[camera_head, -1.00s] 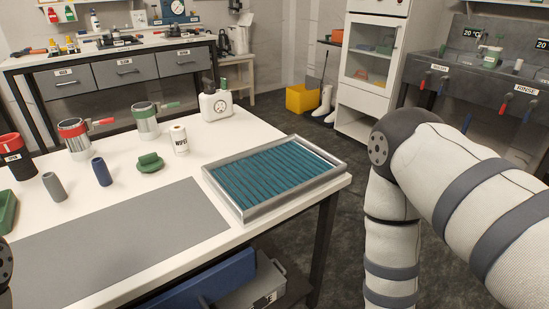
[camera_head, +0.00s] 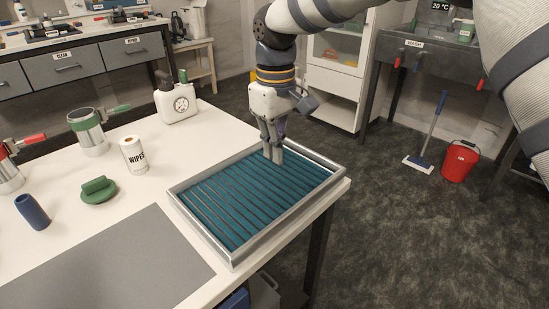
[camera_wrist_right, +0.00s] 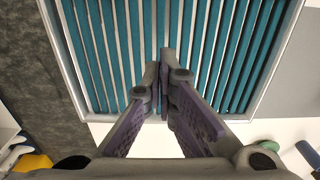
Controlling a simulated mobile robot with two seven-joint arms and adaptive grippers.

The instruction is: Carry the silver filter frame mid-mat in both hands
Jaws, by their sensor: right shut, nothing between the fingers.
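The silver filter frame (camera_head: 205,232) lies flat at the right end of the white bench, with teal slats inside its raised metal rim. It also shows in the right wrist view (camera_wrist_right: 262,95). The grey mat (camera_head: 110,265) lies to its left, with a strip of white bench between them. My right gripper (camera_head: 273,158) points down over the far part of the frame, its fingers together and empty. In the right wrist view its fingertips (camera_wrist_right: 163,65) appear over the slats near the rim; I cannot tell whether they touch. My left gripper is not in view.
A red bucket (camera_head: 460,160) stands on the floor at right.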

